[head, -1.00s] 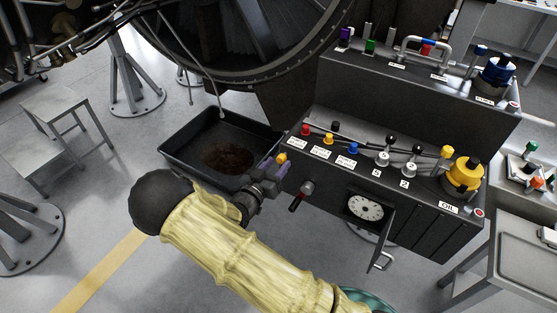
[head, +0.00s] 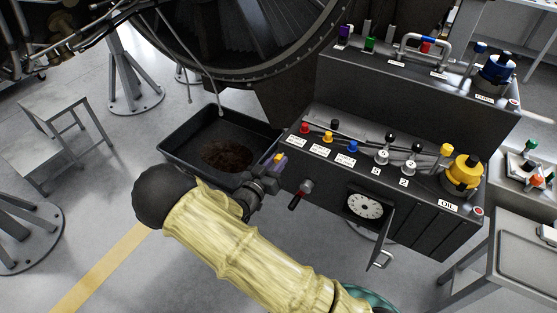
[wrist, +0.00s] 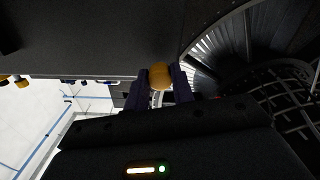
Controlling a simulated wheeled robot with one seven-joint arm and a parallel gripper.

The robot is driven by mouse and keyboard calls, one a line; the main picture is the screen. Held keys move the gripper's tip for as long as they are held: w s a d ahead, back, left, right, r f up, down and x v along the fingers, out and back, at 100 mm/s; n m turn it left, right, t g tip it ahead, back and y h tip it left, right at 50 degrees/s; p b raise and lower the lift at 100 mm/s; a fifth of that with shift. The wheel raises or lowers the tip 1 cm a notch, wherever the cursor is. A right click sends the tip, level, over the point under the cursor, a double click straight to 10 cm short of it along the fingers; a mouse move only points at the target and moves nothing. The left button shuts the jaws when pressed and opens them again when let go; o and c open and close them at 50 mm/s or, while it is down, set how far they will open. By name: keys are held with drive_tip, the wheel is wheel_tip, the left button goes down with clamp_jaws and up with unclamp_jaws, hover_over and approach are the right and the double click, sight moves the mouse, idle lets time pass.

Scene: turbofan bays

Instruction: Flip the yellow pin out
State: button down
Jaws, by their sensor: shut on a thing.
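My gripper (head: 269,170) is at the left end of the black oil console (head: 400,215). It is shut on a small yellow-orange pin (head: 279,158), whose head shows at the fingertips. In the wrist view the rounded head of the pin (wrist: 160,75) sits between the two dark purple fingertips, against the dark console. The pin's shaft and where it meets the console are hidden.
The console top carries red, yellow (head: 328,137) and blue knobs, levers and a large yellow cap (head: 464,172). A black drip tray (head: 183,172) lies left.

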drive_tip(key=shift+s+a, duration=0.3)
drive_tip(key=shift+a, duration=0.1)
drive_tip(key=c, duration=1.2)
unclamp_jaws()
drive_tip(key=shift+s+a, duration=0.1)
drive_tip(key=shift+d, duration=0.25)
drive_tip(key=b+v, duration=0.2)
drive_tip(key=v, duration=1.5)
drive_tip(key=shift+s+a+b, duration=0.15)
drive_tip(key=shift+s+b, duration=0.05)
drive_tip(key=shift+b, duration=0.2)
drive_tip(key=shift+w, duration=0.1)
